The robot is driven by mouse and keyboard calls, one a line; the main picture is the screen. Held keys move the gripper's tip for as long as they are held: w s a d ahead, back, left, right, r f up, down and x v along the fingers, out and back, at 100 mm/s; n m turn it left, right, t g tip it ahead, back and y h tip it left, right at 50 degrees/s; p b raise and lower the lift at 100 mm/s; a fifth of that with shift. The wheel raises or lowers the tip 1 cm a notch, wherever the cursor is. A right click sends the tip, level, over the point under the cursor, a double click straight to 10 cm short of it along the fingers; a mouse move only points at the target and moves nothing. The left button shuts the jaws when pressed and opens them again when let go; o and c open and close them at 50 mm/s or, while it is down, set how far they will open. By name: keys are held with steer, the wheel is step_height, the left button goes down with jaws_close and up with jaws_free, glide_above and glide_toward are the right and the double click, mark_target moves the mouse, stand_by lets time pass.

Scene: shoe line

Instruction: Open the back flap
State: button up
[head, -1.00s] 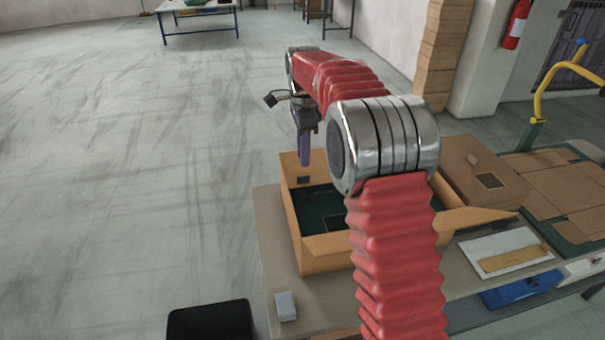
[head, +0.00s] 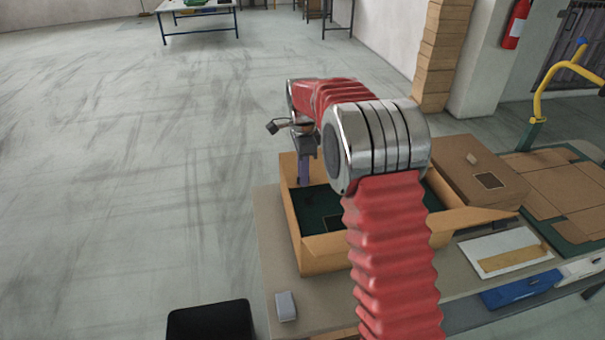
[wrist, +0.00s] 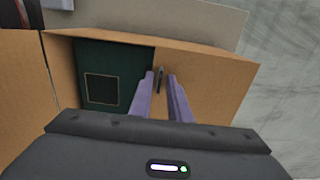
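The open cardboard box (head: 322,258) stands on the table with a dark green inside. In the wrist view, a tan cardboard panel (wrist: 212,85) of the box lies ahead of my gripper (wrist: 161,74), with a dark slot in it between the fingertips. I cannot tell whether this panel is the back flap or the box wall. My gripper has two purple fingers, apart, with no held object visible. In the head view my gripper (head: 304,178) is low over the box's far part; contact cannot be told.
One flap (head: 472,217) sticks out to the right of the box. A closed brown box (head: 462,172), a white envelope (head: 503,247) and a blue case (head: 520,288) are to the right. A small white block (head: 286,306) lies near the table's front left. Open floor is on the left.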

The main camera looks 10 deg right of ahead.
jaws_close()
stand_by(1.0)
steer(key=shift+a, duration=0.2)
steer(key=shift+w+d+r, duration=0.1)
steer(key=shift+d+r, duration=0.05)
